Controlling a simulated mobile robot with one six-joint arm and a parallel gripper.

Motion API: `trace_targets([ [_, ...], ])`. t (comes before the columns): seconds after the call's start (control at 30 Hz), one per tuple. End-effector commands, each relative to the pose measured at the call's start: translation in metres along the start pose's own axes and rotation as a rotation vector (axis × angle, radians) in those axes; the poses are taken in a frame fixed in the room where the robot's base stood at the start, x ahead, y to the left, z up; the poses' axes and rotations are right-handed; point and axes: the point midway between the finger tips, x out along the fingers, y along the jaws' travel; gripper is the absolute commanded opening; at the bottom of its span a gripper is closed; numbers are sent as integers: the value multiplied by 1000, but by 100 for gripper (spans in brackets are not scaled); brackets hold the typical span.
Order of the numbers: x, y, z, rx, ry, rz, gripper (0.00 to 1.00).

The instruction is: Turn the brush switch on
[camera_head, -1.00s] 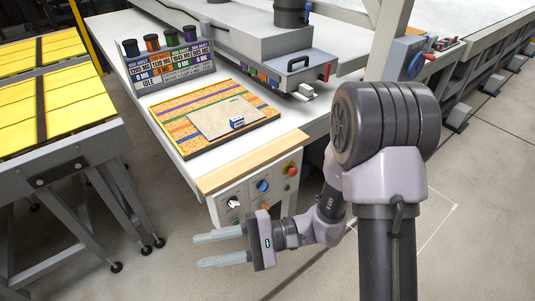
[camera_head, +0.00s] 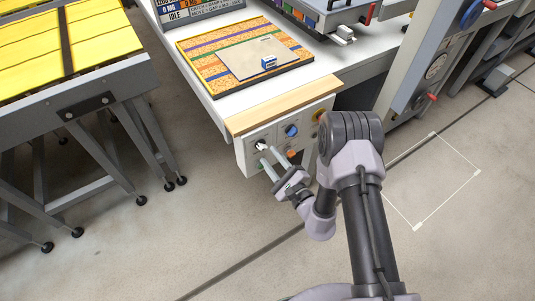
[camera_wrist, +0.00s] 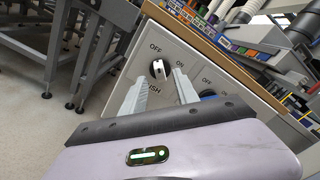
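The control panel (camera_head: 250,158) is on the front of the white table. At its left is a dark rotary switch with a white mark (camera_head: 261,145), also in the wrist view (camera_wrist: 159,69). "OFF" is printed at its upper left. A label under it, partly hidden by a finger, ends in "SH". Which way the knob is turned is hard to tell. My gripper (camera_head: 269,157) is open and empty in front of the panel. In the wrist view its two pale fingers (camera_wrist: 158,78) are spread, with the switch beyond and between their tips; contact is not visible.
A blue knob (camera_head: 291,130) and an orange control (camera_head: 291,154) sit right of the switch. A wooden edge strip (camera_head: 283,106) overhangs the panel. A yellow-topped table (camera_head: 40,50) stands left, with open floor between.

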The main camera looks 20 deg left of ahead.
Motion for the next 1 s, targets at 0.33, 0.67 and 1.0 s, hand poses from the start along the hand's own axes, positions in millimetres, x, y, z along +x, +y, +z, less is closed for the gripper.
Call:
trace_targets([
  [0.33,30,0,0,1,2,0,36],
  [0.67,29,0,0,0,2,1,0],
  [1.0,29,0,0,17,2,1,0],
])
